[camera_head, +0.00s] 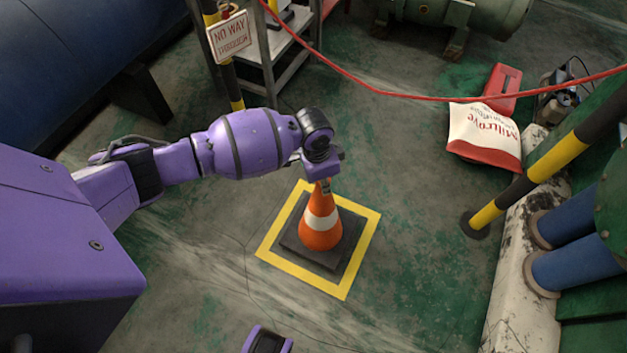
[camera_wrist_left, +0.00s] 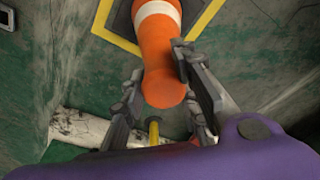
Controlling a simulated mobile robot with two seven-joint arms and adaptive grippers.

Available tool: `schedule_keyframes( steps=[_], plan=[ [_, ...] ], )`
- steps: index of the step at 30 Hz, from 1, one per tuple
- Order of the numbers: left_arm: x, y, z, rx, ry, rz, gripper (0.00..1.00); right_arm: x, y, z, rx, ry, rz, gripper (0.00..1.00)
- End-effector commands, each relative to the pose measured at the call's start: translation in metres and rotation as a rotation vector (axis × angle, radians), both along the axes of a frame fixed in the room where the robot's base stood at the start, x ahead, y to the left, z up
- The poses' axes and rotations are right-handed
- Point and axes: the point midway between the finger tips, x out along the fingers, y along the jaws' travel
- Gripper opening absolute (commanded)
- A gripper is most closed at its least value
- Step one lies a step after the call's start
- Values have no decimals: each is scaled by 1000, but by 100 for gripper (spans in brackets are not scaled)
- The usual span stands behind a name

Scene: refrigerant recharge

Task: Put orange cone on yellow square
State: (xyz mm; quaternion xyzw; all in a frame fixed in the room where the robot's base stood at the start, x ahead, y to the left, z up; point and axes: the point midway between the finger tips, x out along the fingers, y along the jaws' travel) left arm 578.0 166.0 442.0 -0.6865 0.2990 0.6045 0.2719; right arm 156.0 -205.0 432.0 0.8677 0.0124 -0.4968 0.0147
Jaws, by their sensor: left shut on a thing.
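The orange cone (camera_head: 321,222) with a white band stands upright on its dark square base (camera_head: 300,250). The base is inside the yellow square outline (camera_head: 352,279) on the floor, in the head view. My left gripper (camera_head: 323,186) is at the cone's top from above, shut on it. In the left wrist view the cone (camera_wrist_left: 160,58) runs down between the fingers of my left gripper (camera_wrist_left: 160,88), and part of the yellow outline (camera_wrist_left: 207,18) shows behind it. Whether the base touches the floor is hard to tell. My right gripper is not visible.
A red barrier rope (camera_head: 400,95) runs to the right from near a "no way through" sign (camera_head: 229,37). A yellow-black post (camera_head: 540,165), blue pipes (camera_head: 570,270) and a white-red sack (camera_head: 485,135) stand or lie at the right. Floor around the square is clear.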

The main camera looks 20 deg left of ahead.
Motion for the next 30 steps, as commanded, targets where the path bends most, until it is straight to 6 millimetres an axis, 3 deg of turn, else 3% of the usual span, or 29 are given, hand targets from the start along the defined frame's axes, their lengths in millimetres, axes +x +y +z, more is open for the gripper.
schedule_keyframes(
  steps=[6, 18, 19, 22, 30],
  plan=[
    [1, -2, -29, -3, -3, -1, 0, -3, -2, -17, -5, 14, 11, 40],
    [2, -1, -30, -2, -5, 0, 0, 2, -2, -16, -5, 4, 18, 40],
    [1, -1, -32, 0, -1, 0, 32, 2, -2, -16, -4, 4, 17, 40],
    [1, -1, -31, 0, -1, 0, 45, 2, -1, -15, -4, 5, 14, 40],
    [1, -1, -31, 0, -1, -1, 47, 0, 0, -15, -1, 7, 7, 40]
  ],
)
